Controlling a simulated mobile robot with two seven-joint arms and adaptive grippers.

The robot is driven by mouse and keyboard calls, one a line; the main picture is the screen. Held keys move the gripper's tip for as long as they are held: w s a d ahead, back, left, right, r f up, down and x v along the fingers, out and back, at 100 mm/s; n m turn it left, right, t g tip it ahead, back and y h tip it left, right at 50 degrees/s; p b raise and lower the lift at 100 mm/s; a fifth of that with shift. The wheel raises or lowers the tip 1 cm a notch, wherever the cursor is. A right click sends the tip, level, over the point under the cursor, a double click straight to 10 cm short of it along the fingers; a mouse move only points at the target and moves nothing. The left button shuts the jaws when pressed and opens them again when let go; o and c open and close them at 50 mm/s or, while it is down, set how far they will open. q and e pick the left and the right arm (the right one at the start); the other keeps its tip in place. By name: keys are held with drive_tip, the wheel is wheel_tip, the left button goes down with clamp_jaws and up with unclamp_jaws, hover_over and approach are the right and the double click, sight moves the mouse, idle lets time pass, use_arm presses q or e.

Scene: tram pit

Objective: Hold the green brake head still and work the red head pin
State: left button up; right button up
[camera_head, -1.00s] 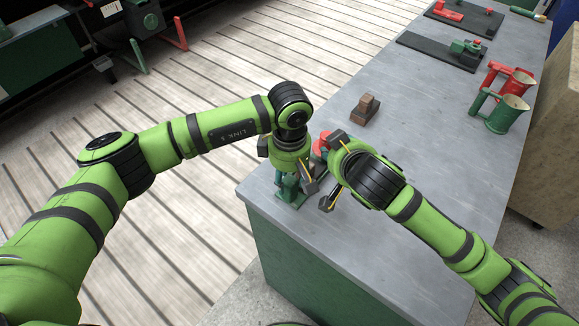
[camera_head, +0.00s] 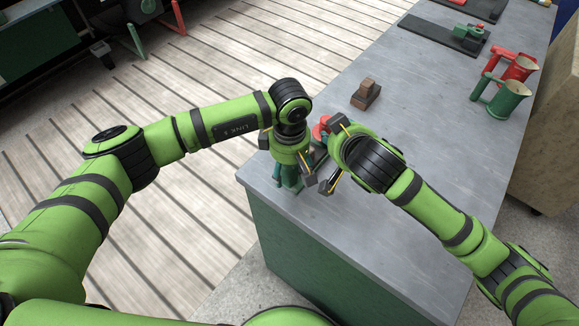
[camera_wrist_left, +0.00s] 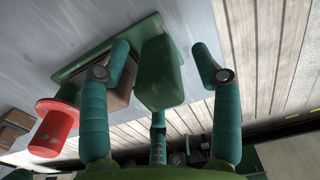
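The green brake head (camera_wrist_left: 161,75) is a green block on a green plate (camera_wrist_left: 110,47) in the left wrist view. My left gripper (camera_head: 288,176) is at the bench's near-left corner. Its teal fingers (camera_wrist_left: 162,62) stand on either side of the block, with visible gaps, so it looks open around it. The red head pin (camera_wrist_left: 52,128) has a round flanged head and lies left of the fingers; its red also shows in the head view (camera_head: 320,130). My right gripper (camera_head: 327,158) is beside the red pin, its fingers spread apart. Whether it touches the pin is hidden.
A brown block (camera_head: 366,94) sits on the grey bench (camera_head: 410,150) behind the grippers. A dark mat (camera_head: 420,32) holds a green part (camera_head: 470,37) further back. The bench middle is clear.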

use_arm(q)
wheel_tip(320, 180, up, 12)
idle(0.7)
